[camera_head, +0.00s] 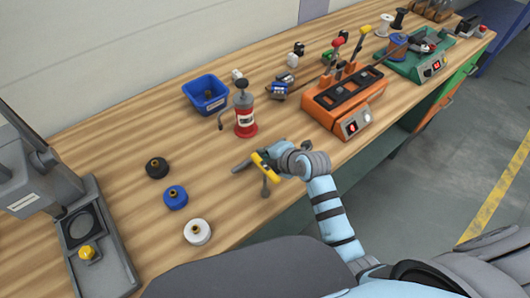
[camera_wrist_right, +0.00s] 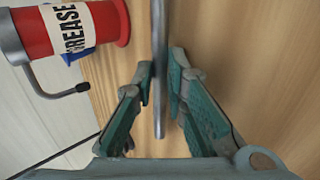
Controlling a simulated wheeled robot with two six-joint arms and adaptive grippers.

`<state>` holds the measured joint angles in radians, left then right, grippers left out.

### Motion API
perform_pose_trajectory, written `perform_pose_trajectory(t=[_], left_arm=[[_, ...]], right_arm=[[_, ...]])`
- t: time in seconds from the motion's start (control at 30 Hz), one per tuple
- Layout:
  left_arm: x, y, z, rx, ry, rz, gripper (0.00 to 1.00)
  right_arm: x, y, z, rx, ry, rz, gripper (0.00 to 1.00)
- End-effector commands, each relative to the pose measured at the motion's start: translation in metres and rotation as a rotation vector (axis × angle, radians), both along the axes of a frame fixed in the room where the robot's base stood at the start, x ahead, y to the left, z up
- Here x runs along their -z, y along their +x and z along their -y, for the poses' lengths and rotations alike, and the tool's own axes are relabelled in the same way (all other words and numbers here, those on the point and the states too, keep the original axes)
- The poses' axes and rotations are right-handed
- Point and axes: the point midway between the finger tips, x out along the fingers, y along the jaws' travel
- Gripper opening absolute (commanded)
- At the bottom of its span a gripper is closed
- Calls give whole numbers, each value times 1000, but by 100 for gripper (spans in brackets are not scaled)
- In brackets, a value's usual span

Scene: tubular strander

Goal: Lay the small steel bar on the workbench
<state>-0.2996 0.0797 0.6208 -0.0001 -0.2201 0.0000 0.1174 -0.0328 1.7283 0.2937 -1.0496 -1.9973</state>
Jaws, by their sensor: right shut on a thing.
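My right gripper (camera_head: 255,170) is low over the front part of the wooden workbench (camera_head: 110,130), in front of the red grease container. In the right wrist view, the small steel bar (camera_wrist_right: 160,60), a thin grey rod, runs between the two fingers of my right gripper (camera_wrist_right: 161,90), which is shut on it. One end of the bar shows between the fingers, and the other runs out of the top of that view. I cannot tell whether the bar touches the wood. In the head view it is hard to tell apart from the gripper. My left gripper is not in view.
The red grease container (camera_head: 244,122) stands just behind my gripper, with a blue bin (camera_head: 206,106) beyond it. Black (camera_head: 157,167), blue (camera_head: 175,197) and white (camera_head: 197,232) round pieces lie to the left.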

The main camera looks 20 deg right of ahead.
Motion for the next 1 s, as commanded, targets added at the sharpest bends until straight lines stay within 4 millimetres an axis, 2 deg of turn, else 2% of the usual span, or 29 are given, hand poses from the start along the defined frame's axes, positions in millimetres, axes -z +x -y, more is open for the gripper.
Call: perform_pose_trajectory(t=[0.2,0.23,0.37,0.77,0.87,1.0], left_arm=[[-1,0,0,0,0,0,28],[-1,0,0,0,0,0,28],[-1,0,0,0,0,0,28],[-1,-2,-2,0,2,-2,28],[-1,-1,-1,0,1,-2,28],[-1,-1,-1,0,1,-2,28]], right_arm=[[-1,0,0,1,0,2,0],[-1,0,0,1,0,2,16],[-1,0,0,0,1,2,36],[-4,-4,2,0,-2,0,36],[-15,-17,7,0,-1,1,36],[-41,-44,18,0,-5,4,36]])
